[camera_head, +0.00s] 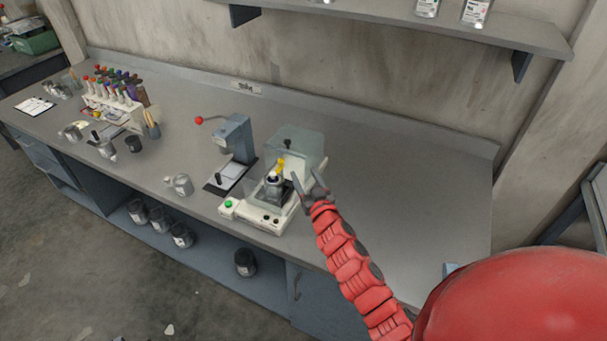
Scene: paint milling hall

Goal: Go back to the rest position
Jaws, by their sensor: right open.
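My right gripper (309,186) is at the end of my red arm, which reaches in from the lower right over the grey bench. Its jaws are apart with nothing seen between them. It is just right of a white bench machine (262,217) with a clear cover (297,148). On the machine stands a dark metal pot with a yellow-topped piece (281,165). From this angle I cannot tell whether the gripper touches the machine. My left gripper is not in the picture.
A grey lever press (235,137) with a red knob stands left of the machine. A metal cup (181,185) stands near the bench's front edge. Colored bottles in a rack (115,102) are farther left. The bench's right part (420,180) is clear. A shelf (400,25) hangs above.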

